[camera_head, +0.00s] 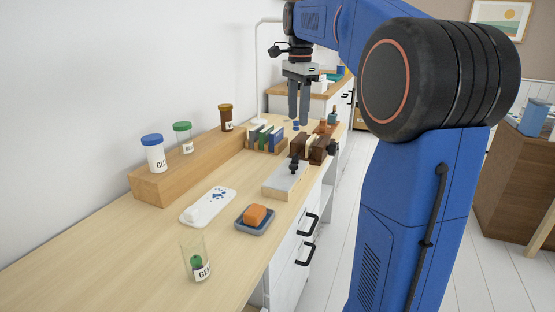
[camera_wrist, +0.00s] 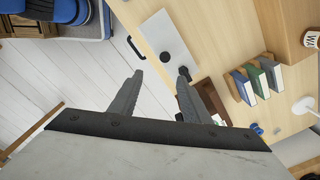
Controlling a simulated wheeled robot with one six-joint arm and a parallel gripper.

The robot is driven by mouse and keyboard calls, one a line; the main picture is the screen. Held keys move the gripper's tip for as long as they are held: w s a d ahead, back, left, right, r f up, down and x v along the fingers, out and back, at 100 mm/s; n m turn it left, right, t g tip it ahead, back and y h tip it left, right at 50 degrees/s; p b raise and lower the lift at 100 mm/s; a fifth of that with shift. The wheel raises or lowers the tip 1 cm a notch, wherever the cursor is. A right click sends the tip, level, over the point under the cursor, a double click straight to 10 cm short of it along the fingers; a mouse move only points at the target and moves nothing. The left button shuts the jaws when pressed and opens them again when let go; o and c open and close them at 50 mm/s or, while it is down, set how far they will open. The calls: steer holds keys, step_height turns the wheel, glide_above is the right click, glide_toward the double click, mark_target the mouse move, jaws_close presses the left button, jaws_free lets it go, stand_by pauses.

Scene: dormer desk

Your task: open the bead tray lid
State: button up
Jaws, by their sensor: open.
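A long pale grey flat-topped block (camera_head: 285,178) lies near the front edge of the desk, with a dark knob (camera_head: 294,168) at its far end. In the wrist view the grey top (camera_wrist: 166,35) shows beyond my fingers, with dark round parts on it. It may be the bead tray with its lid on; I cannot tell for sure. My gripper (camera_head: 299,122) is open and empty, pointing down above the far part of the desk, beyond the block. The wrist view shows its two fingers (camera_wrist: 160,82) apart, partly covering a dark brown box (camera_wrist: 212,97).
A dark brown box (camera_head: 318,150) stands just beyond the block. Small books (camera_head: 266,137) stand in a rack to its left. An orange block on a blue dish (camera_head: 254,217), a white tray (camera_head: 220,202) and a clear jar (camera_head: 196,258) stand nearer. Bottles stand on a wooden riser (camera_head: 180,177) by the wall.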

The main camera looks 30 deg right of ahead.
steer(key=w, duration=0.2)
glide_toward(294, 165)
step_height(294, 165, down, 8)
steer(key=shift+a+f, duration=0.1)
stand_by(0.5)
steer(key=shift+c, duration=0.6)
jaws_close()
